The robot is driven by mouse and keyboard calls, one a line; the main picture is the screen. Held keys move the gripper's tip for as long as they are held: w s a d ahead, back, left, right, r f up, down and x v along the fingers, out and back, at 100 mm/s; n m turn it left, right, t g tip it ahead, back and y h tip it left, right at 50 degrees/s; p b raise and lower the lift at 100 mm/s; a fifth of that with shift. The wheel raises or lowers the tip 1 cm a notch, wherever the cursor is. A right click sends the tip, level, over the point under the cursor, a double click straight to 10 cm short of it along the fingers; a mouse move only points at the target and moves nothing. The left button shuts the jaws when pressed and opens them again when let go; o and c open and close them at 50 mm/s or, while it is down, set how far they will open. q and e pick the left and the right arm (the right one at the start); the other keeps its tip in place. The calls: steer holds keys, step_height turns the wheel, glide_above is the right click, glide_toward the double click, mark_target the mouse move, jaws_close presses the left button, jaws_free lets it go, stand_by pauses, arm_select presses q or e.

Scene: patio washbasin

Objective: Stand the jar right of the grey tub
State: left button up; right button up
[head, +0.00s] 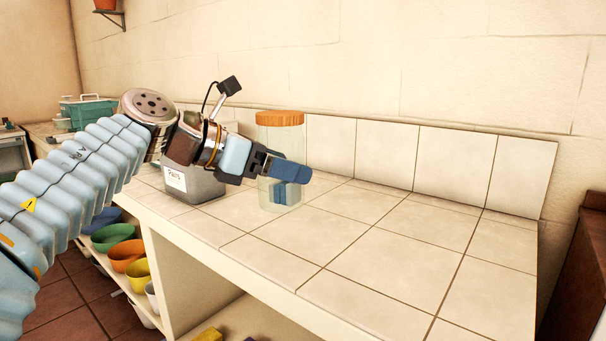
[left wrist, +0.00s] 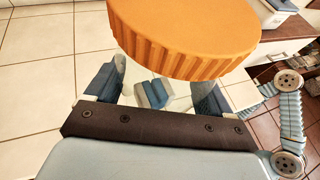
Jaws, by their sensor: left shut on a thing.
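The jar (head: 265,192) is clear, with an orange ribbed lid (head: 280,118) and blue pieces inside. It stands upright at the tiled counter, to the right of the grey tub (head: 205,188), with a gap between them. I cannot tell for sure whether its base touches the tiles. My left gripper (head: 285,168) is shut on the jar, with a finger across its side below the lid. In the left wrist view the lid (left wrist: 185,35) fills the top and the fingers sit on both sides of the jar. The tub carries a white label and is partly hidden by my arm. My right gripper is not in view.
The tiled counter (head: 390,235) is clear to the right of the jar, up to a tiled backsplash (head: 385,155). Coloured bowls (head: 127,255) stand on a shelf below. A green box (head: 88,112) stands at the far left.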

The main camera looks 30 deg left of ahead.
arm_select(q)
steer(key=shift+s+a+r, duration=0.1)
steer(key=shift+s+r, duration=0.2)
steer(key=shift+s, duration=0.2)
steer(key=shift+s+a+r, duration=0.1)
steer(key=shift+a, duration=0.15)
steer(key=w+a+n+t+y, duration=0.1)
steer(key=w+a+n+y, duration=0.1)
steer(key=a, duration=0.6)
steer(key=w+a+n+y, duration=0.2)
steer(key=w+a+y, duration=0.1)
steer(key=a, duration=0.5)
steer(key=shift+n, duration=0.3)
steer(key=w+a+f, duration=0.3)
steer(key=f, duration=0.1)
steer(key=w+a+f+p, duration=0.1)
steer(key=w+a+f, duration=0.1)
steer(key=a+f, duration=0.2)
steer(key=w+a+f, duration=0.3)
steer(key=shift+w+a+f+p, duration=0.3)
steer(key=shift+a+f+p, duration=0.05)
steer(key=shift+a+f, duration=0.05)
steer(key=shift+f+t, duration=0.3)
steer(key=shift+f, duration=0.15)
steer(key=shift+d+f, duration=0.1)
steer(key=o, duration=1)
steer(key=shift+f, duration=0.1)
